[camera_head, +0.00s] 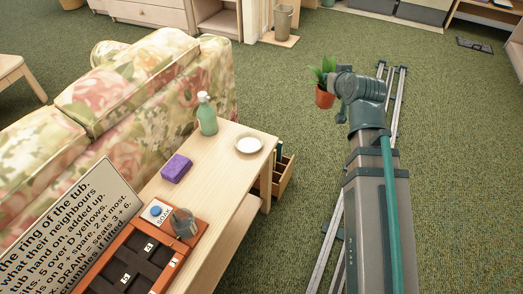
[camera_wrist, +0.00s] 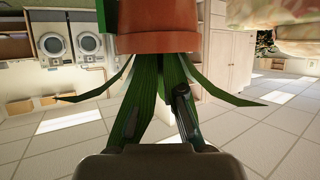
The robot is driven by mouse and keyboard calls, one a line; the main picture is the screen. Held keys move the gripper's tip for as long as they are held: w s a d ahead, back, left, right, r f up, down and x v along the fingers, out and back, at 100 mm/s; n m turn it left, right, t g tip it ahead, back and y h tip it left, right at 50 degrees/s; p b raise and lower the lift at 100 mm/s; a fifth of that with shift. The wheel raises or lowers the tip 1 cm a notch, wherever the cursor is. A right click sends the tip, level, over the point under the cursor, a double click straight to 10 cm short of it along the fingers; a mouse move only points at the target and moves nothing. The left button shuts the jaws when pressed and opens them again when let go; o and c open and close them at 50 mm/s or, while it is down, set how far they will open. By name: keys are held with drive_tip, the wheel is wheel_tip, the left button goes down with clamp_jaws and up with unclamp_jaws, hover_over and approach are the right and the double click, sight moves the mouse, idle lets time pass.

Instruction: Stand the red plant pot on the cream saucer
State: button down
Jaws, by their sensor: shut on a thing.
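The red plant pot (camera_head: 325,97), with green leaves (camera_head: 322,75) rising from it, hangs upright in the air over the green carpet, right of the table. My gripper (camera_wrist: 158,112) is shut on the plant, its fingers among the leaves beside the pot. The wrist view is upside down, and the pot (camera_wrist: 158,25) is at its top with the leaves below. My arm partly hides the gripper in the head view. The cream saucer (camera_head: 248,144) lies empty at the far right end of the table, apart from the pot and to its lower left.
The wooden table (camera_head: 222,188) carries a green bottle (camera_head: 207,115), a purple block (camera_head: 176,168), an orange tray (camera_head: 118,250) and a sign (camera_head: 65,235). A drawer (camera_head: 284,177) stands open below the saucer end. A floral sofa (camera_head: 135,100) is behind the table.

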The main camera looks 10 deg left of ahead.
drive_tip(key=s+a+f+n+g+y+b, duration=0.3)
drive_tip(key=s+a+n+g+y+b, duration=0.15)
drive_tip(key=s+a, duration=0.35)
drive_tip(key=s+a+f+n+g+y+b, duration=0.3)
drive_tip(key=s+a+n, duration=0.2)
drive_tip(key=s+a, duration=0.4)
drive_tip(key=w+a+f+p, duration=0.5)
drive_tip(key=w+a+f, duration=0.2)
drive_tip(key=w+f, duration=0.5)
drive_tip(key=shift+f+p, duration=0.3)
drive_tip(key=shift+f, duration=0.45)
drive_tip(key=shift+f+t, duration=0.15)
drive_tip(key=shift+t, duration=0.1)
drive_tip(key=c, duration=1.3)
unclamp_jaws()
